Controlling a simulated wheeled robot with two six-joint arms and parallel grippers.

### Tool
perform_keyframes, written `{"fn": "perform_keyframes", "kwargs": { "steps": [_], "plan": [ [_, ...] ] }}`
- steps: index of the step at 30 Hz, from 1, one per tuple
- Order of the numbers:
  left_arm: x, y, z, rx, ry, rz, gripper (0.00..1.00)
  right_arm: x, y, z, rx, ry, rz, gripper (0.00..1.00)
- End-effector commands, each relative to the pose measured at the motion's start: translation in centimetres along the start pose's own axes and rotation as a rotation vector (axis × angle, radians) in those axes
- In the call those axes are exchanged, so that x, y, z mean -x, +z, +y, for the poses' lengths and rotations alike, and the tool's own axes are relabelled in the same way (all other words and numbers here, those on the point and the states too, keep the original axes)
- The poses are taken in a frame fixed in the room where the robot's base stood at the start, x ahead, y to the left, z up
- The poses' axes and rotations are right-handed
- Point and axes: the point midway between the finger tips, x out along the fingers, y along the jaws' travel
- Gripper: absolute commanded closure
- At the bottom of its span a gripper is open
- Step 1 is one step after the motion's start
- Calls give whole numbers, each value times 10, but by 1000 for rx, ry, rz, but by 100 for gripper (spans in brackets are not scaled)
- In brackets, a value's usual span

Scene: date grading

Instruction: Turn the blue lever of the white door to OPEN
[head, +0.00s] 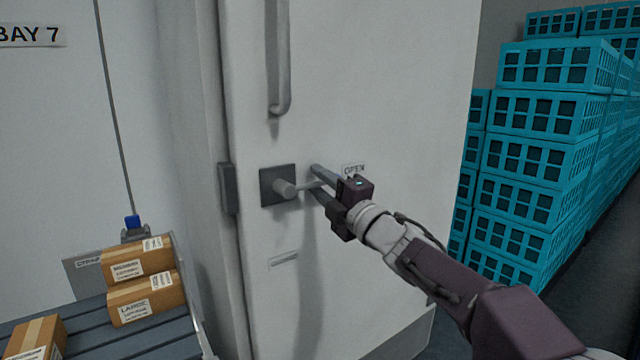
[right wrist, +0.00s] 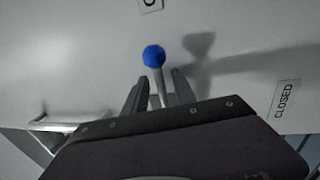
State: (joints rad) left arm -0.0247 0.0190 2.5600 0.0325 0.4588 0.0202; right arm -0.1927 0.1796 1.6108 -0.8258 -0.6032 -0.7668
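The white door (head: 370,80) fills the middle of the head view. A dark square plate (head: 267,190) on it carries a grey hub and the lever's pale shaft (head: 305,186), which points right toward the OPEN label (head: 354,169). The blue knob (right wrist: 153,57) shows in the right wrist view; the gripper hides it in the head view. My right gripper (head: 314,178) is at the lever. Its fingers stand either side of the shaft (right wrist: 161,88), with small gaps visible in the right wrist view. The CLOSED label (right wrist: 285,100) is at right there. My left gripper is out of view.
A vertical grey handle (head: 279,60) is above the plate. Turquoise crates (head: 545,110) are stacked at right. Cardboard boxes (head: 143,299) sit on a slatted surface (head: 160,340) at lower left, near a small blue-topped fixture (head: 132,222).

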Motion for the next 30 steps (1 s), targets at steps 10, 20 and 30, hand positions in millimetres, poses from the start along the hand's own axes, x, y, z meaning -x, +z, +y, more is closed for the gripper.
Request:
{"fn": "perform_keyframes", "kwargs": {
  "steps": [10, 20, 30],
  "plan": [
    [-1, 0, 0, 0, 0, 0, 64, 41, 1, 1, 0, 0, -3, 68],
    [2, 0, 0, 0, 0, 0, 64, 89, 0, 0, 0, 1, -1, 68],
    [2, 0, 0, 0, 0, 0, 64, 90, 3, -7, -7, -12, -5, 68]
  ]
}}
